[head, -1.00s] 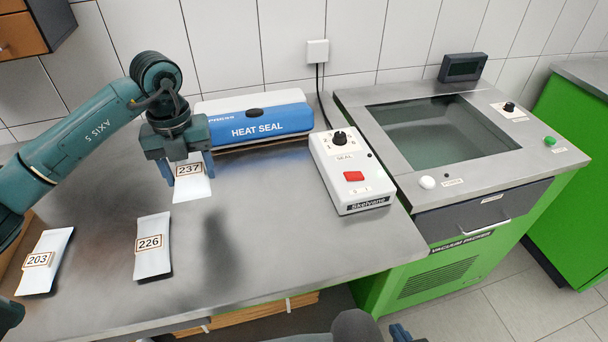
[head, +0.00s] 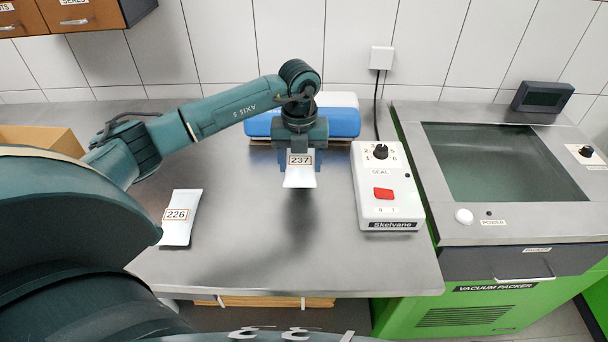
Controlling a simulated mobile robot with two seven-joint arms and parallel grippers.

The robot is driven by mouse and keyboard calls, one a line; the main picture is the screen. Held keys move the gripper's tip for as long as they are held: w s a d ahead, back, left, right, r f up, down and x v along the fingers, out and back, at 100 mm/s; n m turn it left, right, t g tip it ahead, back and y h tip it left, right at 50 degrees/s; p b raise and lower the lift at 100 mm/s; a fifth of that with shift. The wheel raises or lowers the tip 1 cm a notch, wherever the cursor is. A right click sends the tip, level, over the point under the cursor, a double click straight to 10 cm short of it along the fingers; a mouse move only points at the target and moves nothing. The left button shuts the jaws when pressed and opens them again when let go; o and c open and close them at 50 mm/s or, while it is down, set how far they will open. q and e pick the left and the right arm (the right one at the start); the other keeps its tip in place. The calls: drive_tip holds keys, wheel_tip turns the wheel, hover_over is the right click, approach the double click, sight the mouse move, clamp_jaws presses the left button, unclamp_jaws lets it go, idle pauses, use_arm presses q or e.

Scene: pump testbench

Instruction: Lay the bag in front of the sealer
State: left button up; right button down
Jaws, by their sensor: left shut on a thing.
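My left gripper (head: 300,153) is shut on the white bag labelled 237 (head: 299,178). The bag hangs below the fingers, above the steel bench, with a shadow on the bench below it. The blue and white heat sealer (head: 343,122) stands behind the gripper against the tiled wall. The gripper and my arm hide its middle. The bag is in front of the sealer in the picture; I cannot tell whether its lower end touches the bench. My right gripper is not in view.
A bag labelled 226 (head: 180,218) lies at the left on the bench (head: 240,262). The white seal control box (head: 389,203) stands right of the held bag. The vacuum packer (head: 497,262) is farther right. A cardboard box (head: 42,142) stands at the back left. The bench's front middle is clear.

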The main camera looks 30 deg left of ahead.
sight(300, 164)
use_arm(q)
drive_tip(key=shift+f, duration=0.7)
wheel_tip(300, 164, down, 3)
drive_tip(key=shift+f, duration=0.1)
drive_tip(key=shift+d+f, duration=0.1)
drive_tip(key=shift+f, duration=0.05)
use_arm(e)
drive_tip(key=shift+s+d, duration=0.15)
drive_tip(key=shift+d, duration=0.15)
use_arm(q)
drive_tip(key=shift+f, duration=0.15)
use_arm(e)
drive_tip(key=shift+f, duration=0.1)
use_arm(q)
drive_tip(key=o, duration=1.1)
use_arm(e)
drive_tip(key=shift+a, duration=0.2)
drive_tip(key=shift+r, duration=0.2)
use_arm(q)
wheel_tip(300, 164, up, 12)
drive_tip(key=shift+r+b, duration=0.2)
drive_tip(key=shift+b, duration=0.4)
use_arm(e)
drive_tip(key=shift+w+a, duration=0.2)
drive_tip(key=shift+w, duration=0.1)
